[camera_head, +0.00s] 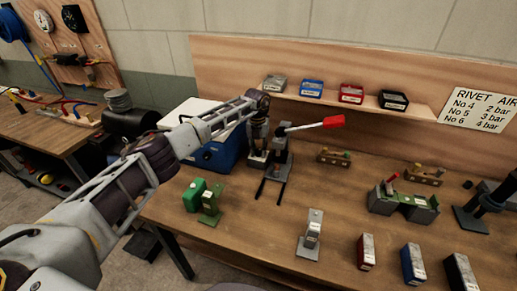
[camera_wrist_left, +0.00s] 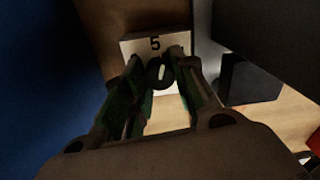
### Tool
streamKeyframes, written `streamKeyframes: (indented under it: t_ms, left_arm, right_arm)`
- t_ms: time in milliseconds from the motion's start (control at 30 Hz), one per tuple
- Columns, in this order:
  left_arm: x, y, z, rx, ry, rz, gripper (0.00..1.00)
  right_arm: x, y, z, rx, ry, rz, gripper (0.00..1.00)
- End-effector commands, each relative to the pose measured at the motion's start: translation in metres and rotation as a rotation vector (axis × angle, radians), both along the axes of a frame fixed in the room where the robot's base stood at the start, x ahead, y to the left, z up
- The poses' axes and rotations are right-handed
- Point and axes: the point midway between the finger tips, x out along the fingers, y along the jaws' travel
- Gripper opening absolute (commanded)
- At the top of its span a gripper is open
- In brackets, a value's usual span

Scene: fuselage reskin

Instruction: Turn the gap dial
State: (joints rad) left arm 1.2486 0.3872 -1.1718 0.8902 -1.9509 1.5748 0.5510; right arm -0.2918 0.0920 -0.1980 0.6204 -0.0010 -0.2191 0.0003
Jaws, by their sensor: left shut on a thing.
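The gap dial (camera_wrist_left: 161,76) is a small dark round knob with a pale mark, in front of a pale plate (camera_wrist_left: 154,44) numbered 5 in the left wrist view. My left gripper (camera_wrist_left: 157,68) has its fingers on both sides of the dial, shut on it. In the head view my left gripper (camera_head: 258,143) points down beside the lever press (camera_head: 278,158), which has a red-tipped handle (camera_head: 334,121). The dial is hidden there by the gripper. My right gripper is not in view.
A blue and white cooler box (camera_head: 222,152) stands just left of the press. A shelf (camera_head: 350,104) with several small bins runs behind. Green blocks (camera_head: 194,194), a grey stand (camera_head: 312,236) and several small boxes stand on the wooden bench (camera_head: 265,230). A rivet air sign (camera_head: 480,109) is at right.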

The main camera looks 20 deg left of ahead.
Motion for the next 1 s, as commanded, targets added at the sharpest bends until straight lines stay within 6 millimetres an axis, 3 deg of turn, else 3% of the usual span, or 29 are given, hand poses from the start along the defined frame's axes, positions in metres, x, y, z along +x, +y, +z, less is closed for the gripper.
streamKeyframes:
  t_ms: [433, 1000]
  left_arm:
    - [0.000, 0.000, 0.002, -0.001, -0.002, 0.268, 0.03]
    - [0.001, 0.000, 0.001, 0.000, -0.003, 0.328, 0.03]
  right_arm:
    - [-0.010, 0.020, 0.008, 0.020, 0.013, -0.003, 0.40]
    - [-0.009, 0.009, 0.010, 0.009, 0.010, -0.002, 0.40]
